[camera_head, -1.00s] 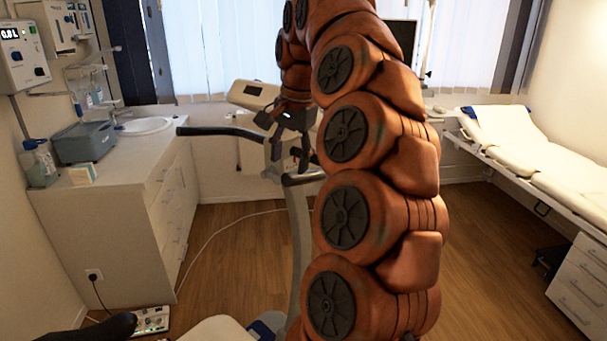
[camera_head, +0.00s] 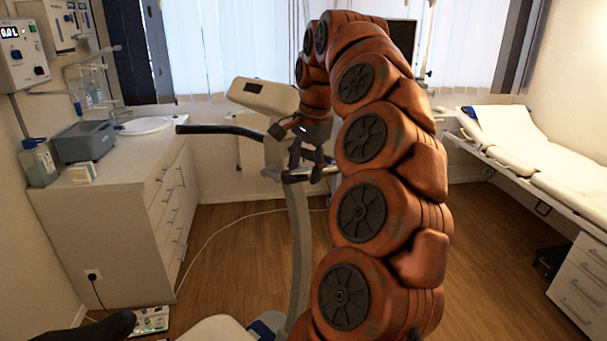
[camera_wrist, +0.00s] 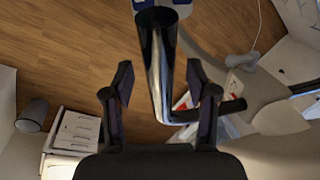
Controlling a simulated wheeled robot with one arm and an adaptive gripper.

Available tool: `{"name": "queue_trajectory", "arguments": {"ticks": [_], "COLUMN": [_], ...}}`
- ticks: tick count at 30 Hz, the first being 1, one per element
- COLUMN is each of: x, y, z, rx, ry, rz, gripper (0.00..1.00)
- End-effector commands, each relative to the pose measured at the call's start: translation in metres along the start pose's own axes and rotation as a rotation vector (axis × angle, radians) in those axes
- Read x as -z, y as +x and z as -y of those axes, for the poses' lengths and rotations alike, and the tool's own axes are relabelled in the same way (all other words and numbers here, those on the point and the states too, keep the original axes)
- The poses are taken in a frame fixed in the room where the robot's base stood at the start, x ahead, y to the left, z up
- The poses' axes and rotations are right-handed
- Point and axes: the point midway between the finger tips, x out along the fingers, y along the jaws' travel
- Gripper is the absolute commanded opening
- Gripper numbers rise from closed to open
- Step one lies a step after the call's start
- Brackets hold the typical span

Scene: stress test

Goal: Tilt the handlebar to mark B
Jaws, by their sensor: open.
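The handlebar (camera_head: 222,131) belongs to an exercise bike. Its black left grip reaches out over the cabinet side, and its right part (camera_head: 292,175) is partly hidden by my gripper and arm. My gripper (camera_head: 308,162) is at this right part, pointing down. In the wrist view, a glossy dark bent tube of the handlebar (camera_wrist: 159,65) runs between the two spread fingers of my gripper (camera_wrist: 160,80). The fingers are open, with gaps showing on both sides of the tube. I cannot make out a mark B in either view.
The bike's console (camera_head: 263,96) stands just behind the handlebar, and its grey post (camera_head: 298,235) is below. A white cabinet with a sink (camera_head: 148,126) is at left. An examination couch (camera_head: 535,150) is at right. Wooden floor lies open between them.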

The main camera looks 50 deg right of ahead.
Motion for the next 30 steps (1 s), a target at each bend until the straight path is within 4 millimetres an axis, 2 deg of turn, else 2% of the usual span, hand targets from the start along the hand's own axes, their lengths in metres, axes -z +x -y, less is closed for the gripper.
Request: {"name": "queue_trajectory", "arguments": {"ticks": [9, 21, 30], "x": [0.0, 0.0, 0.0], "y": [0.019, 0.022, 0.022], "z": [0.0, 0.0, 0.0], "rx": [0.0, 0.001, 0.0], "ry": [0.001, 0.0, 0.0], "rz": [0.002, 0.001, 0.001], "gripper": [0.58, 0.58, 0.28]}}
